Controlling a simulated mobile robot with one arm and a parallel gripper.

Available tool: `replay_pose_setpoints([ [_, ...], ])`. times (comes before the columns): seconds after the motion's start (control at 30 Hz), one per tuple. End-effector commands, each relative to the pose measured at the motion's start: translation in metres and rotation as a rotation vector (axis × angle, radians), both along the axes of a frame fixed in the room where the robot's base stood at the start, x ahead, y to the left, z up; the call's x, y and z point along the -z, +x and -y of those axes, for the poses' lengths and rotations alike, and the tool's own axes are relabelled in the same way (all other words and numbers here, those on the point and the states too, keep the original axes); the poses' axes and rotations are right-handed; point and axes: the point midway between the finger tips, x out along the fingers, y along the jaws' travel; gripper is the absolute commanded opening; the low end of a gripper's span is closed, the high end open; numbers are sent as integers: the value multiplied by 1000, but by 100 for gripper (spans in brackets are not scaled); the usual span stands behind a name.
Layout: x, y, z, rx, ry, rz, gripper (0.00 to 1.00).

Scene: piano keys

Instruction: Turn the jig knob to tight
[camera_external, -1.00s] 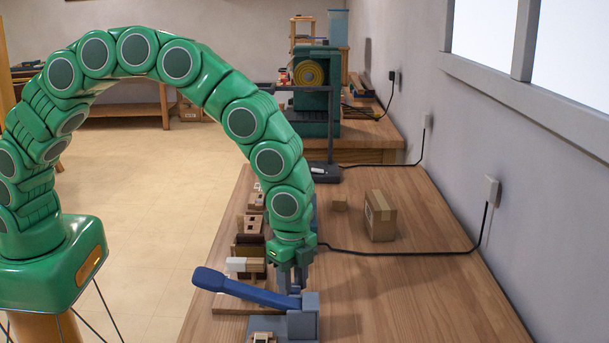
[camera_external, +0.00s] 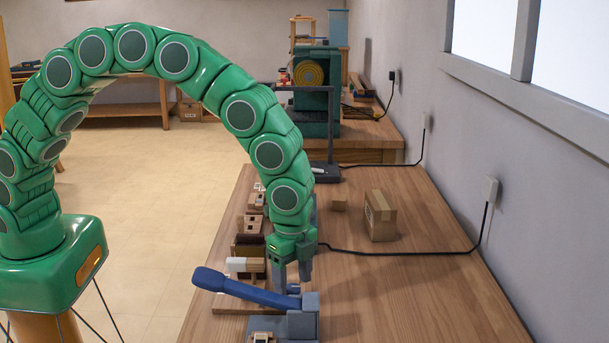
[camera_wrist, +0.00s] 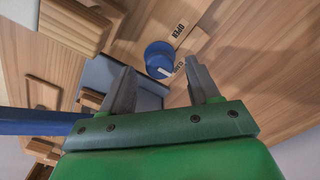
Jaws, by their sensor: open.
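The jig knob (camera_wrist: 160,58) is a round blue knob with a white pointer mark in the wrist view. It sits on a wooden surface, just beyond the gap between my fingertips. One label beside it reads OPEN (camera_wrist: 178,30); a second label (camera_wrist: 180,67) by the pointer is partly hidden and I cannot read it fully. My gripper (camera_wrist: 160,82) is open and empty, with one finger on each side of the knob's line, apart from it. In the external view my gripper (camera_external: 292,275) points down above the blue lever, and the knob is hidden there.
A long blue lever (camera_external: 245,289) on a grey clamp block (camera_external: 303,318) lies close below my gripper. Wooden jig pieces (camera_external: 250,222) line the bench's left edge. A cardboard box (camera_external: 381,216) and small block (camera_external: 339,201) stand right; the bench's right side is mostly clear.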

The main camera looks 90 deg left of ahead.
Motion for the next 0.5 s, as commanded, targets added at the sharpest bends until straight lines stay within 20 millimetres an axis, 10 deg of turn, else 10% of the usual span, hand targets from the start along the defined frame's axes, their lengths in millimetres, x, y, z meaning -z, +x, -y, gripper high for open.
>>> replay_pose_setpoints([
  [0.5, -64, 0, 0, 0, -1, 1, 61],
])
